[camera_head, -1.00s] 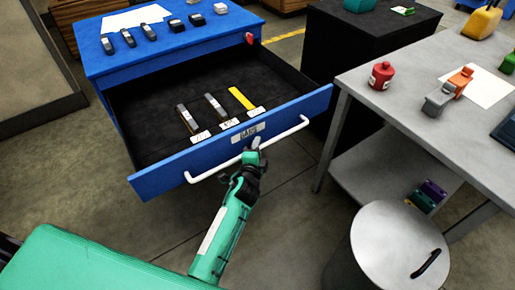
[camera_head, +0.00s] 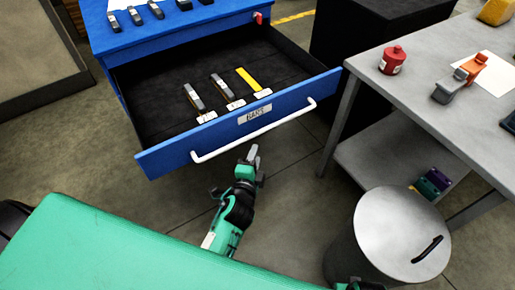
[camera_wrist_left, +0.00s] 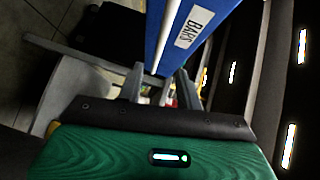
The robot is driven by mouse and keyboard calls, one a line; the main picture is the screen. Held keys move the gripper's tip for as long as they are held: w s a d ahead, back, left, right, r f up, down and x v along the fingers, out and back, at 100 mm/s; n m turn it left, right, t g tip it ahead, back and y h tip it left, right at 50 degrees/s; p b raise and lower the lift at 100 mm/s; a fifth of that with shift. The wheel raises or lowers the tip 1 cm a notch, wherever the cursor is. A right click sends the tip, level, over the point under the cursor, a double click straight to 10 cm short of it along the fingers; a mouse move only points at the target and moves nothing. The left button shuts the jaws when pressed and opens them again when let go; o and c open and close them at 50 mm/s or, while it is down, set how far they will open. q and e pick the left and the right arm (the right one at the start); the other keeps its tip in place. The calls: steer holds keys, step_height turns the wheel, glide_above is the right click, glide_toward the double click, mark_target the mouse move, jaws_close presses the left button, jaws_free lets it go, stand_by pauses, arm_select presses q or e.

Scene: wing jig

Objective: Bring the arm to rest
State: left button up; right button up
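My left gripper (camera_head: 253,156) is in front of the open blue drawer (camera_head: 180,150), just below and apart from its white handle (camera_head: 252,134) in the head view. In the left wrist view its two fingers (camera_wrist_left: 160,86) stand apart with a gap between them and nothing held. The drawer front with its label plate (camera_wrist_left: 194,28) lies beyond the fingers there. My right gripper is not in view; only a small green and black piece of my body shows at the bottom edge.
The drawer holds two grey bars (camera_head: 194,97) and a yellow one (camera_head: 247,79), with white tags. To the right stand a grey table (camera_head: 420,75) with a red bottle (camera_head: 392,60) and a round metal bin (camera_head: 385,235). Floor between drawer and bin is clear.

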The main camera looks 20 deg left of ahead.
arm_select(q)
steer(key=shift+s, duration=0.45)
